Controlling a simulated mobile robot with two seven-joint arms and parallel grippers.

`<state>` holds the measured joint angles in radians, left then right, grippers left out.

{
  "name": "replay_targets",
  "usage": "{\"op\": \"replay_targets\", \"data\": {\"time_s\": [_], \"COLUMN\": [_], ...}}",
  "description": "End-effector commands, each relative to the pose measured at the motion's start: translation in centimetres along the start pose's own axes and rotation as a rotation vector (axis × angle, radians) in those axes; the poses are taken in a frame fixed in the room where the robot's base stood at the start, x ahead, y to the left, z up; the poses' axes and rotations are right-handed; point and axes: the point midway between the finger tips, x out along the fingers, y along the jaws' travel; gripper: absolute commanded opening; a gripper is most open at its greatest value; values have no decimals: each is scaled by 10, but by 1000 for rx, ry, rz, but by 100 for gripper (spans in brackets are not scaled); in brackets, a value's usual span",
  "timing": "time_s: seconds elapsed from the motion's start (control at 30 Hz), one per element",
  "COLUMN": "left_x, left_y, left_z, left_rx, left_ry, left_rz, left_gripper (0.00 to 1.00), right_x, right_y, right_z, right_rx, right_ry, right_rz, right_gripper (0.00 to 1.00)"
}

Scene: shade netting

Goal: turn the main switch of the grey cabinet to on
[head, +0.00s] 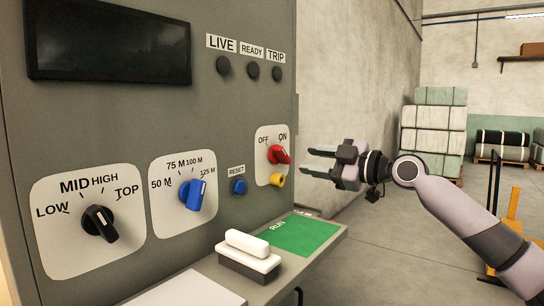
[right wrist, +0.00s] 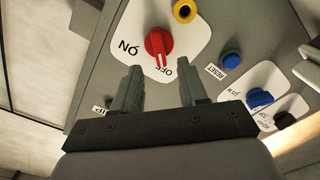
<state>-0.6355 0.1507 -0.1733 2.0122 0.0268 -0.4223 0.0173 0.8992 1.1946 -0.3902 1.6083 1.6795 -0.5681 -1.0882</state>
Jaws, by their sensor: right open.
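The grey cabinet (head: 215,120) fills the left of the head view. Its main switch, a red knob (head: 279,155), sits on a white plate (head: 262,170) marked OFF and ON. In the right wrist view the red knob (right wrist: 158,43) has a white line pointing toward OFF. My right gripper (head: 312,160) is open and empty, just right of the switch and apart from it. In the right wrist view its fingers (right wrist: 160,87) point toward the knob, which lies beyond the tips, between them. My left gripper is not in view.
A yellow part (head: 277,181) sits just below the switch, with a blue reset button (head: 238,187) to the left. Blue (head: 193,193) and black (head: 100,222) selector knobs are further left. A shelf with a green RUN panel (head: 295,233) and a white-topped block (head: 247,256) juts out below.

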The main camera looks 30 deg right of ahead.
Motion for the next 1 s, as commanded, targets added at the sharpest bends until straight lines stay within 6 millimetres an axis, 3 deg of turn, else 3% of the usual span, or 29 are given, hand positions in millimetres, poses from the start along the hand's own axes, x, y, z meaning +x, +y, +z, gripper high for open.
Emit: {"op": "replay_targets", "data": {"time_s": [0.17, 0.6, 1.0], "left_x": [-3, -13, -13], "left_y": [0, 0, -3], "left_z": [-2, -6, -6], "left_rx": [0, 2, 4], "left_ry": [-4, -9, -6], "left_rz": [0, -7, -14], "left_gripper": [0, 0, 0], "right_x": [6, 63, 71], "right_y": [2, 2, 1], "right_z": [-2, -2, -1], "right_rx": [1, 1, -2], "right_ry": [3, 2, 1], "right_rz": [2, 2, 2], "right_gripper": [43, 43, 43]}}
